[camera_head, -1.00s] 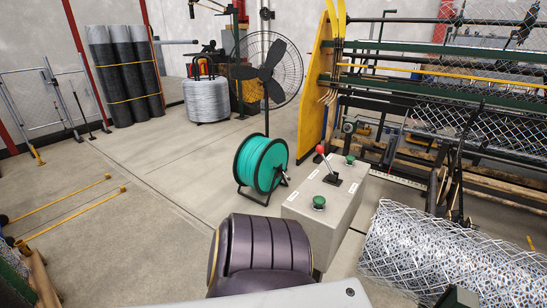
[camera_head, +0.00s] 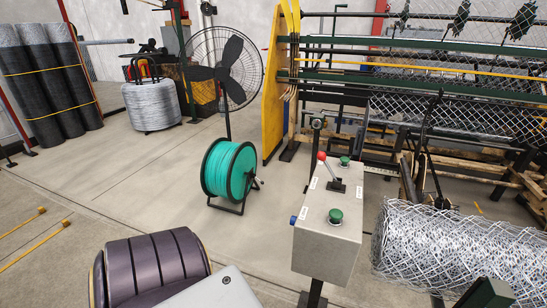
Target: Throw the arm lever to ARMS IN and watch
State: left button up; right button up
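The arm lever (camera_head: 330,172) has a red ball on a short metal stem and stands on top of a grey control box (camera_head: 326,244), right of the picture's middle. The stem leans up and to the left. Green buttons sit on the box in front of the lever (camera_head: 336,216) and behind it (camera_head: 344,161). White labels lie beside the lever, too small to read. A dark ribbed part of my own arm shows at the lower left, apart from the box. Neither gripper shows.
A green wire reel (camera_head: 228,174) stands on the floor left of the box, with a black fan (camera_head: 232,68) behind. The weaving machine (camera_head: 430,75) fills the right back. A roll of chainlink mesh (camera_head: 440,255) lies right of the box. Open floor (camera_head: 130,190) spreads at left.

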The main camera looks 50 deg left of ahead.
aim_at(321, 155)
jog(key=k+j+u, duration=0.1)
jog(key=j+u, duration=0.2)
jog(key=j, duration=0.45)
jog(key=j+u, duration=0.35)
jog(key=j, duration=0.35)
